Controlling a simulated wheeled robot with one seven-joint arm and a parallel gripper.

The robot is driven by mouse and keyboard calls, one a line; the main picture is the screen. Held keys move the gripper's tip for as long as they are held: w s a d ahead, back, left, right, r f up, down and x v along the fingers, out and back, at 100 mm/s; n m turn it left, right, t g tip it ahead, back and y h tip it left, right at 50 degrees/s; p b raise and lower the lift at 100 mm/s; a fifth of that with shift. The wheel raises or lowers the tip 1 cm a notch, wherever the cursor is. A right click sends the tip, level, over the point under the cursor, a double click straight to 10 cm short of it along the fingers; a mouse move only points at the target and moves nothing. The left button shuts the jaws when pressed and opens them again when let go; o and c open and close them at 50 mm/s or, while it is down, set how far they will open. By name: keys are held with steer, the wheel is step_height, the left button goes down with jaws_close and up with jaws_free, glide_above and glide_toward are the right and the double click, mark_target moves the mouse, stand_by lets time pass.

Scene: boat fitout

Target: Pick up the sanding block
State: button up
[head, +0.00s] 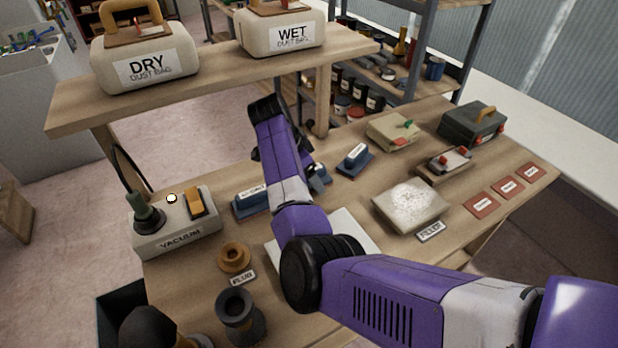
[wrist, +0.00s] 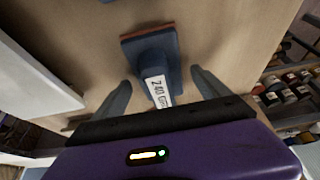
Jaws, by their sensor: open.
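In the wrist view a blue sanding block (wrist: 152,52) with a reddish-brown base and a white label reading "240 GRIT" lies on the wooden bench. My gripper (wrist: 159,84) is open, with one finger on each side of the block's labelled end, and is not closed on it. In the head view several blue sanding blocks lie on the bench: one at left (head: 251,202), one partly hidden behind my arm (head: 319,179), and one to the right (head: 354,161). My gripper's fingers are hidden there by my arm.
The raised shelf (head: 220,73) carries the DRY dust bag (head: 145,58) and WET dust bag (head: 283,28). The vacuum unit (head: 180,228) stands left. A dusty pale pad (head: 410,204), a grey toolbox (head: 472,123) and red cards (head: 506,187) are at right.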

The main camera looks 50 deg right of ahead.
steer(key=c, duration=1.6)
steer(key=shift+r, duration=0.1)
steer(key=shift+c, duration=0.2)
steer(key=shift+r+b, duration=0.3)
steer(key=shift+r, duration=0.15)
steer(key=shift+s+a, duration=0.1)
steer(key=shift+s, duration=0.15)
steer(key=s, duration=0.2)
steer(key=s+a, duration=0.1)
steer(key=s, duration=0.1)
steer(key=s+a, duration=0.1)
steer(key=s, duration=0.1)
steer(key=shift+s+b, duration=0.3)
steer(key=shift+s, duration=0.1)
step_height(320, 180, up, 14)
steer(key=p, duration=0.1)
steer(key=shift+s+p, duration=0.2)
steer(key=shift+p, duration=0.2)
